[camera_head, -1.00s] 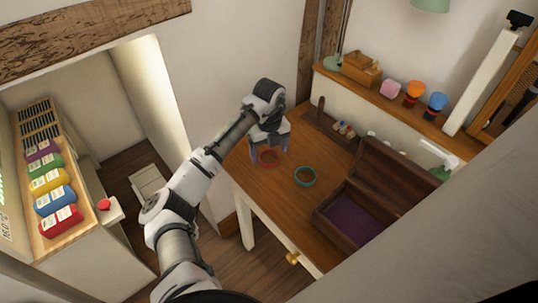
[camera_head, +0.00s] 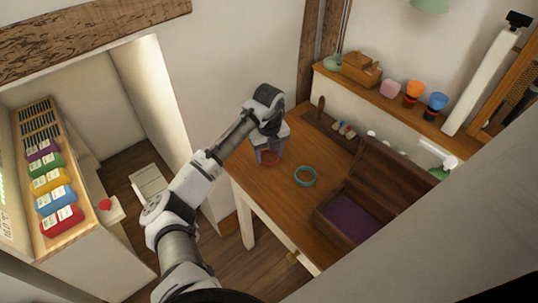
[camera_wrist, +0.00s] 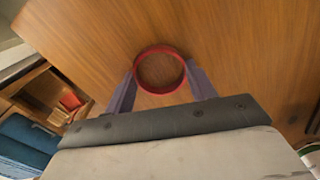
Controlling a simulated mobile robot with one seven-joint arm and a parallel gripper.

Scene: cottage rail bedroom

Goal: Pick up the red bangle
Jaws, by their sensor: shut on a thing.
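The red bangle (camera_wrist: 160,48) is a plain ring. In the wrist view it sits between the two fingertips of my gripper (camera_wrist: 160,76), which are shut on it from opposite sides. In the head view the red bangle (camera_head: 269,163) shows low between the fingers of my gripper (camera_head: 269,156), at the left part of the wooden table (camera_head: 285,190). I cannot tell whether it still touches the tabletop.
A teal bangle (camera_head: 305,176) lies on the table to the right. An open wooden box (camera_head: 322,219) with purple lining stands further right. A ledge (camera_head: 405,107) with several cups and a small wooden item runs along the back wall. The front left tabletop is clear.

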